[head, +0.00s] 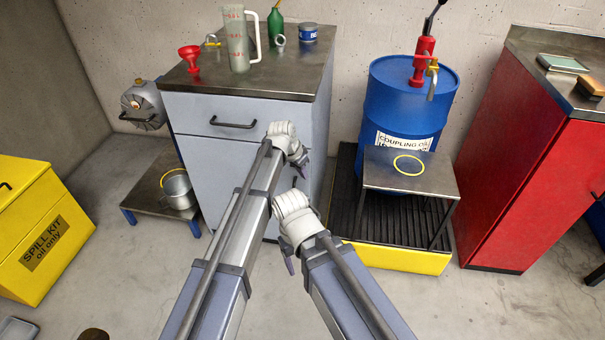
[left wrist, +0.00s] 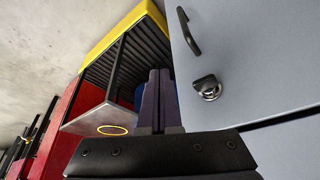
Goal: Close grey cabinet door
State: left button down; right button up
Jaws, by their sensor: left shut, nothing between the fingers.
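The grey cabinet (head: 320,110) stands at the back with a drawer on top and a grey door (head: 215,165) below it. In the head view the door looks flush or nearly flush with the front; my arms hide part of it. In the left wrist view the door (left wrist: 265,60) fills the right side, with a black handle (left wrist: 188,32) and a lock (left wrist: 207,88). My left gripper (head: 300,172) is shut and empty by the cabinet's front right edge; its fingers also show in the left wrist view (left wrist: 157,100). My right gripper (head: 289,262) is lower and nearer, its jaws unclear.
A small metal stand (head: 410,172) and a blue drum (head: 405,110) are on a yellow spill pallet (head: 400,258) to the right. A red cabinet (head: 545,170) is farther right. A low bench (head: 150,195) with a bucket (head: 178,190) stands left; a yellow bin (head: 40,220) is far left.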

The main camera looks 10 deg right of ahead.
pick_arm(q)
jog(key=s+a+r+p, duration=0.2)
jog(key=s+r+p, duration=0.5)
jog(key=r+p, duration=0.2)
jog(key=shift+s+a+r, duration=0.15)
jog(key=shift+a+r, duration=0.05)
jog(key=s+a+f+n+g+y, duration=0.15)
jog(key=s+a+n, duration=0.35)
jog(key=s+a, duration=0.6)
jog(key=s+a+n+g+y, duration=0.15)
jog(key=s+a+n, duration=0.5)
jog(key=a, duration=0.75)
jog(key=s+d+r+m+p, duration=0.2)
jog(key=d+r+p, duration=0.3)
jog(key=r+p, duration=0.4)
jog(key=s+d+r+m+y+p, duration=0.1)
jog(key=s+d+r+m+p, duration=0.2)
jog(key=r+p, duration=0.7)
jog(key=s+d, duration=0.1)
jog(key=d, duration=0.1)
jog(key=shift+s+d+y, duration=0.3)
jog(key=shift+s, duration=0.05)
